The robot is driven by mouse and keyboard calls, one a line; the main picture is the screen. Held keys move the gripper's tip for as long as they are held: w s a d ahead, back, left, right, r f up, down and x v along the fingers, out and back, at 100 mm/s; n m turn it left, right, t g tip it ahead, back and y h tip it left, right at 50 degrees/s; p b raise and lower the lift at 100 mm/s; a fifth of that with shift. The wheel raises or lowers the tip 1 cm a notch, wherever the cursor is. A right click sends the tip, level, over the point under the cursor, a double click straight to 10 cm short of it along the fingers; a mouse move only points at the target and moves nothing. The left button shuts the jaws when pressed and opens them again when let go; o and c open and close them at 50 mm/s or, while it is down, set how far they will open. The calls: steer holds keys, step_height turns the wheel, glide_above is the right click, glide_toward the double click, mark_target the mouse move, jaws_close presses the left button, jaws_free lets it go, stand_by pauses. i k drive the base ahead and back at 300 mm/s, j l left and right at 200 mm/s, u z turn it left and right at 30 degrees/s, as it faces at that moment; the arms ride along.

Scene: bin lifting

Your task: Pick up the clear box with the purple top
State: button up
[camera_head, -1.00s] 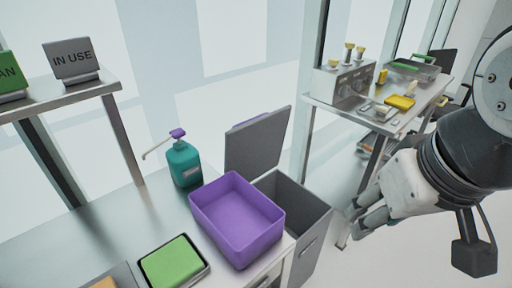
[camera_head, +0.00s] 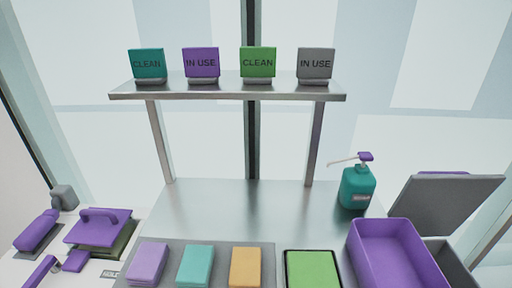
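I see no plainly clear box with a purple top. At the lower left, a flat purple top with a raised handle (camera_head: 100,226) lies over something dark green; I cannot tell whether a clear box is under it. A purple open bin (camera_head: 398,262) stands at the lower right, without a top, and seems empty. Its near part is cut off by the picture's edge. My gripper is not in view.
A teal pump bottle (camera_head: 357,188) stands behind the bin. A grey raised lid (camera_head: 446,203) is at right. Several coloured sponges lie in front, one in a black tray (camera_head: 312,252). A shelf (camera_head: 228,92) with signs spans the back. The mid-table (camera_head: 240,210) is clear.

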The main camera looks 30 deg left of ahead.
mark_target(100, 233)
steer(key=u, duration=2.2)
steer(key=z, duration=2.35)
steer(key=u, duration=2.25)
steer(key=i+j+z, duration=0.1)
steer(key=i+j, duration=0.15)
steer(key=i+j+z, duration=0.1)
steer(key=j, duration=0.3)
steer(key=i+j+z, duration=0.1)
steer(key=i+j, duration=0.25)
